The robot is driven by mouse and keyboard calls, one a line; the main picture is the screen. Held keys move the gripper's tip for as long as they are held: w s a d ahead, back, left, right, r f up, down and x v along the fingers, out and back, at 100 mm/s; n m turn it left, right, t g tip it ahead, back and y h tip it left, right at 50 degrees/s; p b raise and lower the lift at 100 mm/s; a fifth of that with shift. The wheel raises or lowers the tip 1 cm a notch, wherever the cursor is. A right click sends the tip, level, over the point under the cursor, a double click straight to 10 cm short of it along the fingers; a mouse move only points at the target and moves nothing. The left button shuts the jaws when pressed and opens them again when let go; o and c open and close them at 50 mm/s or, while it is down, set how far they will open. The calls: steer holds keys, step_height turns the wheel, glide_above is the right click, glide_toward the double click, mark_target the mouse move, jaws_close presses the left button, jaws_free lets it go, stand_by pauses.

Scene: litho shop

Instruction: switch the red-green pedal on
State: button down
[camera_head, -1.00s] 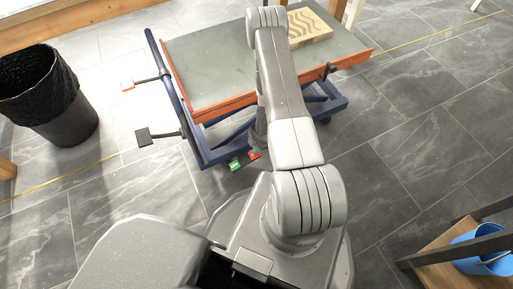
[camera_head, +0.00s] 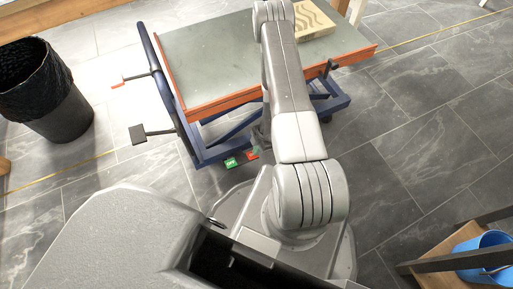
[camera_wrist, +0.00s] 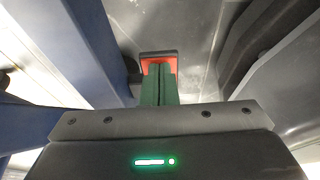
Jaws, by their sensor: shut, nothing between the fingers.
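The red-green pedal sits low at the near end of the blue-framed cart. Its green half (camera_head: 231,162) has white lettering and lies to the left of its red half (camera_head: 252,155). My gripper (camera_head: 258,150) is down beside the red half, partly hidden by my arm. In the wrist view, my gripper's dark green fingers (camera_wrist: 159,70) are shut together with nothing between them. They point at the red half (camera_wrist: 158,55) and overlap it in the picture. I cannot tell whether they touch it. The green half is not clear in the wrist view.
The cart carries a grey-green bed (camera_head: 225,65) with an orange-red edge and a patterned block (camera_head: 314,20). A black bin (camera_head: 50,95) stands left, a blue bucket (camera_head: 485,252) lower right.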

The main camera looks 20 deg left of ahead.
steer(key=shift+w+d+f, duration=0.15)
steer(key=shift+w+f, duration=0.05)
steer(key=shift+f, duration=0.4)
steer(key=shift+b, duration=0.3)
